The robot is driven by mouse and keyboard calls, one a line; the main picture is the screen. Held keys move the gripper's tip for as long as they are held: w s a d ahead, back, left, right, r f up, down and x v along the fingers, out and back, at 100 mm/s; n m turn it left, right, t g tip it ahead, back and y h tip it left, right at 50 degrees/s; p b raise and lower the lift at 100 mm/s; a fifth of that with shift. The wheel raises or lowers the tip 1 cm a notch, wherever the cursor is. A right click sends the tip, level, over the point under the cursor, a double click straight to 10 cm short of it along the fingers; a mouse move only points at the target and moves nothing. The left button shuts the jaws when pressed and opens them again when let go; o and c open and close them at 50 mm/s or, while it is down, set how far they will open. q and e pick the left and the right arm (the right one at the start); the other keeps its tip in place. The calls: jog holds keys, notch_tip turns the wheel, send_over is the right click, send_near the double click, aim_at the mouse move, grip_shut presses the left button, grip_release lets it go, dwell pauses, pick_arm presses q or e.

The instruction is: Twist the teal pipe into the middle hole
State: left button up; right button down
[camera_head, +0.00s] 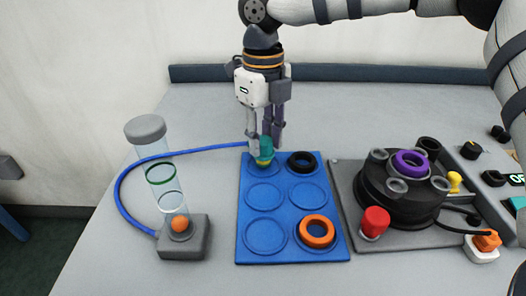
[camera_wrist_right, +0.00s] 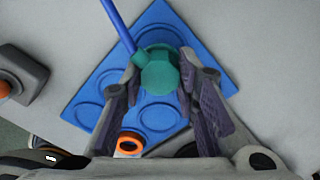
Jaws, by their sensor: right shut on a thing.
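The teal pipe (camera_head: 265,148) is at the far left corner of the blue tray, just above or at a round recess there. A blue hose runs from it to the left. My right gripper (camera_head: 264,138) comes down from above and is shut on the teal pipe. In the right wrist view the teal pipe (camera_wrist_right: 160,70) sits between the fingers of my right gripper (camera_wrist_right: 162,92). The dark round base (camera_head: 398,205) on the right carries a purple ring (camera_head: 409,163) at its middle hole and several grey sockets around it. My left gripper is not in view.
The blue tray (camera_head: 252,211) holds a black ring (camera_head: 302,162) and an orange ring (camera_head: 316,232). A clear tube (camera_head: 163,178) stands on a grey block at left. A red cap (camera_head: 375,222) and a yellow knob (camera_head: 454,180) are by the dark base.

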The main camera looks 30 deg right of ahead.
aim_at(263, 140)
jog(key=shift+r+p, duration=0.5)
jog(key=shift+r, duration=1.9)
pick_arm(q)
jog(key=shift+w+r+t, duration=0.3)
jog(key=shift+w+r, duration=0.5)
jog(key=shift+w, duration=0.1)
